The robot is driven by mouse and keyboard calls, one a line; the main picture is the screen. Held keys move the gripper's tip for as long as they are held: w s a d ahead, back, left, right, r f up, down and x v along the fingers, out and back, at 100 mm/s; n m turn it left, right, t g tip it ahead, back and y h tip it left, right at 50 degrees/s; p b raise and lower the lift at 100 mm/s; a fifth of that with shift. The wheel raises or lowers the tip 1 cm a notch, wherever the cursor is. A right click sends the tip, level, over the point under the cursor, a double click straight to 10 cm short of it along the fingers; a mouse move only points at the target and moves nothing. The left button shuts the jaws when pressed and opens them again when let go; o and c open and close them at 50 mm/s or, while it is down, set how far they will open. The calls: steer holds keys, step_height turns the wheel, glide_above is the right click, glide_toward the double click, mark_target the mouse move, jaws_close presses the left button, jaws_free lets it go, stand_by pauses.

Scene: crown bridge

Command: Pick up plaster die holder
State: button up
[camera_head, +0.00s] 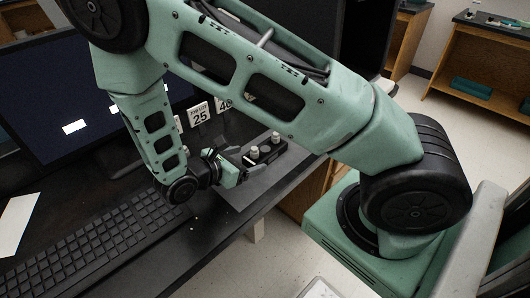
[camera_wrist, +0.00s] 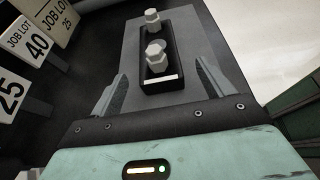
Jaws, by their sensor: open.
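The plaster die holder (camera_head: 265,158) is a small black block with pale plaster dies standing on it. It rests on a grey mat (camera_head: 247,191) near the table's edge. In the wrist view the holder (camera_wrist: 158,77) lies ahead, roughly centred between my fingers, with a white strip on its near edge. My gripper (camera_head: 243,165) is at the left, near end of the holder. In the wrist view my gripper (camera_wrist: 160,90) has its two fingers spread, one on each side of the holder's near end. I cannot tell whether either finger touches it.
White number cards (camera_head: 200,115) stand behind the holder, and they show at the left in the wrist view (camera_wrist: 38,40). A black keyboard (camera_head: 95,245) and a dark monitor (camera_head: 60,90) are on the left. The table edge drops away close to the right of the mat.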

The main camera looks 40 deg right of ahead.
mark_target(259, 155)
steer(key=shift+p+x, duration=0.35)
steer(key=shift+x, duration=2.75)
steer(key=shift+w+a+f, duration=0.1)
steer(key=shift+f, duration=0.05)
steer(key=shift+c, duration=0.3)
steer(key=c, duration=1.4)
